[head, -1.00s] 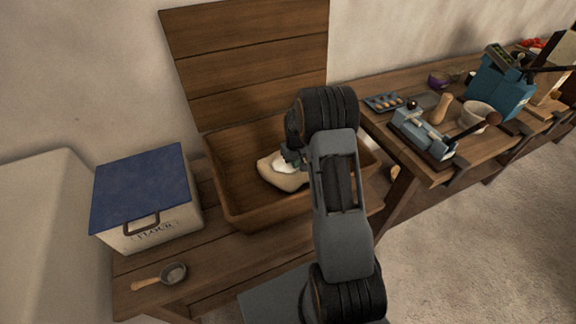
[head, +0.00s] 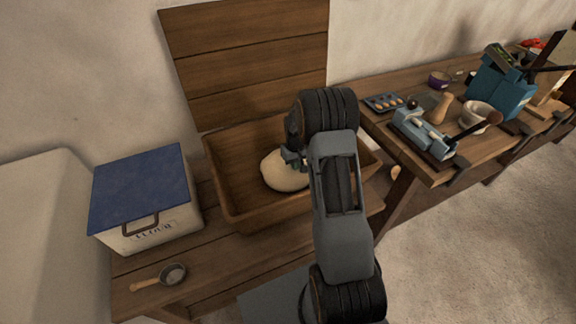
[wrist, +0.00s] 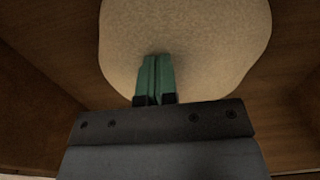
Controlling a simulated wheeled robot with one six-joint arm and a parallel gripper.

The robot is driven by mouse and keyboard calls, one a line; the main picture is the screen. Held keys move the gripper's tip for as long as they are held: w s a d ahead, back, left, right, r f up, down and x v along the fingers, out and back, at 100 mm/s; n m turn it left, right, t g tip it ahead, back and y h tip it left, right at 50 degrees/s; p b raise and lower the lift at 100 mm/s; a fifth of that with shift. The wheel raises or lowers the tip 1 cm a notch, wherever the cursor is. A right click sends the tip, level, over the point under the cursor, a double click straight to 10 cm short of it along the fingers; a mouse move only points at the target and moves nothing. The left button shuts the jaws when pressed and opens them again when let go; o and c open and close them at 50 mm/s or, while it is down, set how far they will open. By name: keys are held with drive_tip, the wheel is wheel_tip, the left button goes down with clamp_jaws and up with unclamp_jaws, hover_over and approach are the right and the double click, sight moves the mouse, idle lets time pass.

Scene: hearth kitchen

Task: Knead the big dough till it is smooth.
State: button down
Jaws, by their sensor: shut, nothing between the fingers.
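The big dough (head: 283,172) lies in the wooden trough (head: 240,212), a pale rounded lump with an even-looking surface. In the wrist view the dough (wrist: 185,45) fills the upper middle, with a broad, slightly uneven outline. My gripper (wrist: 155,62) is shut, its green fingertips together and empty, over the near part of the dough. I cannot tell whether the tips touch it or press in. In the head view my gripper (head: 292,158) is small and partly hidden by my arm, which also covers the right part of the trough.
A flour bin (head: 148,205) with a blue lid stands left of the trough. A small scoop (head: 172,274) lies at the bench's front left. The raised wooden lid (head: 245,60) stands behind the trough. A second table with a blue device (head: 425,135) is at right.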

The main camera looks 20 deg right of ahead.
drive_tip(key=shift+f, duration=0.35)
idle(0.7)
drive_tip(key=shift+r, duration=0.15)
idle(0.3)
drive_tip(key=shift+r+p, duration=1.1)
drive_tip(key=shift+r, duration=0.9)
drive_tip(key=shift+w+a+b, duration=0.1)
drive_tip(key=shift+w+a, duration=0.3)
drive_tip(key=shift+w, duration=0.45)
drive_tip(key=shift+w+a+b, duration=0.1)
drive_tip(key=shift+w+a, duration=0.35)
drive_tip(key=shift+w, duration=0.4)
drive_tip(key=shift+w+a+b, duration=0.1)
drive_tip(key=shift+w+a, duration=0.3)
drive_tip(key=shift+w, duration=0.45)
drive_tip(key=shift+f, duration=0.35)
